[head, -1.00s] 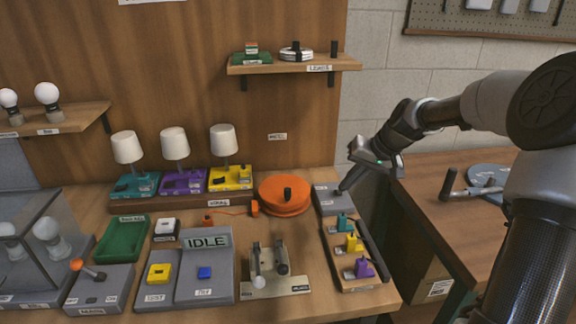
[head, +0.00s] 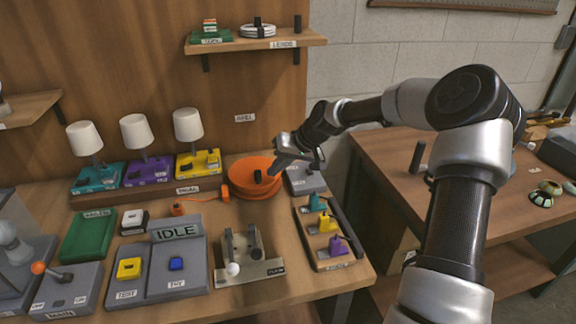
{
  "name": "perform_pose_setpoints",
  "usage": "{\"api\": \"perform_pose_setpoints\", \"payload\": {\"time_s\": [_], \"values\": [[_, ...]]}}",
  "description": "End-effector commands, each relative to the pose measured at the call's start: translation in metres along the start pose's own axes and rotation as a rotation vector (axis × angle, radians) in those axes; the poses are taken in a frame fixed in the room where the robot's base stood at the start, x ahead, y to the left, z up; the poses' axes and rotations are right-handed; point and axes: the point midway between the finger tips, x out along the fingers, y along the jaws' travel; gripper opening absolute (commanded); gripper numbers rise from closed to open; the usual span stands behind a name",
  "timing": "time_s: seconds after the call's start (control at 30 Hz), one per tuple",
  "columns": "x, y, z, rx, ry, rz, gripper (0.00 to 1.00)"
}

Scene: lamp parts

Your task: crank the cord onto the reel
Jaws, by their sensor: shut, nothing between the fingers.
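The orange reel (head: 241,184) lies flat on the bench in front of the wooden back panel, with a short dark upright knob (head: 258,176) on top. A thin orange cord (head: 205,198) runs left from it, past an orange block (head: 225,192) to a small orange piece (head: 177,209). My gripper (head: 274,172) is shut and empty, pointing down-left at the reel's right side, close to the knob. I cannot tell whether its tips touch the reel.
A grey box (head: 306,180) stands right of the reel, under my gripper. A tray (head: 348,262) holds teal, yellow and purple pieces. Three lamps stand on a wooden strip (head: 130,196) to the left. A shelf (head: 250,45) overhangs behind. A second bench (head: 385,150) is at right.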

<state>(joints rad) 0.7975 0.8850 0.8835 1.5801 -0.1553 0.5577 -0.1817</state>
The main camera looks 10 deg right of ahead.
Motion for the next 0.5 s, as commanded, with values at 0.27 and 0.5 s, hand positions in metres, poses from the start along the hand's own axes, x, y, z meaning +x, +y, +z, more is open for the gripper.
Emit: {"api": "perform_pose_setpoints", "payload": {"time_s": [0.27, 0.5], "values": [[0.0067, -0.0121, 0.0008, 0.002, -0.002, 0.0, 0.0], [0.0064, -0.0119, 0.0007, 0.002, -0.001, 0.0, 0.0]]}}
